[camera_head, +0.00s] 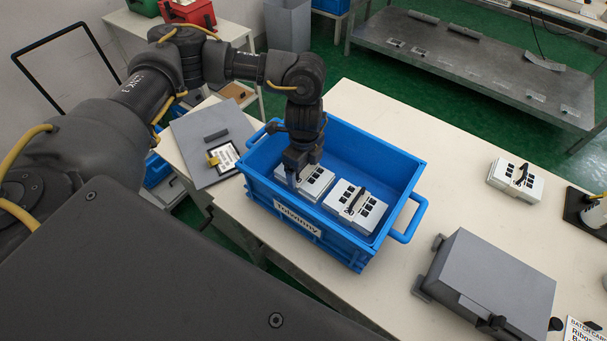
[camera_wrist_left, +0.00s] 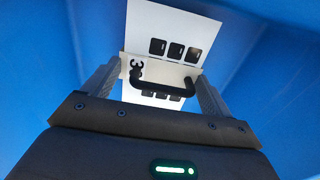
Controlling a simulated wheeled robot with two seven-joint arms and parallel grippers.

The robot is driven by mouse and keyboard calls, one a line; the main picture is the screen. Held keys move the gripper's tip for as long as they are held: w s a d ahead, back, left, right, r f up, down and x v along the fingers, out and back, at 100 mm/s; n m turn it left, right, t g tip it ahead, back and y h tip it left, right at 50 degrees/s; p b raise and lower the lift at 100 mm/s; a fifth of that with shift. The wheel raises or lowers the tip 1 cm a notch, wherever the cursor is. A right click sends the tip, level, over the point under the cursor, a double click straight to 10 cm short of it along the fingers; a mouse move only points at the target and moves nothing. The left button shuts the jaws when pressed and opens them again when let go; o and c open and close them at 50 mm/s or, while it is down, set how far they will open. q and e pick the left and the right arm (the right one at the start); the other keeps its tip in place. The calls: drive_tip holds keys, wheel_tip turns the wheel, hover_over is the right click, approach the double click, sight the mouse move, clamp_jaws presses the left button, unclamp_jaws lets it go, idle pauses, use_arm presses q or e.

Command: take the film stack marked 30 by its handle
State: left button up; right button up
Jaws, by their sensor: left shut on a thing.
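A white film stack (camera_head: 318,184) with black key windows lies in the left part of the blue crate (camera_head: 262,180). My left gripper (camera_head: 296,176) reaches down into the crate over it. In the left wrist view the stack (camera_wrist_left: 165,22) is between the fingers of the gripper (camera_wrist_left: 157,88), which is shut on its black handle (camera_wrist_left: 165,91). A small dark mark beside the handle looks like a turned 30, but is hard to read. A second white stack (camera_head: 343,197) with a black handle lies to the right in the crate. My right gripper is not in view.
A third white stack (camera_head: 529,184) lies on the cream table (camera_head: 455,165) at the right. A grey box (camera_head: 490,282) stands in front of it. A grey panel (camera_head: 205,128) is left of the crate. The crate walls surround my gripper closely.

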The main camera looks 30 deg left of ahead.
use_arm(q)
wheel_tip(320, 180, up, 18)
idle(0.7)
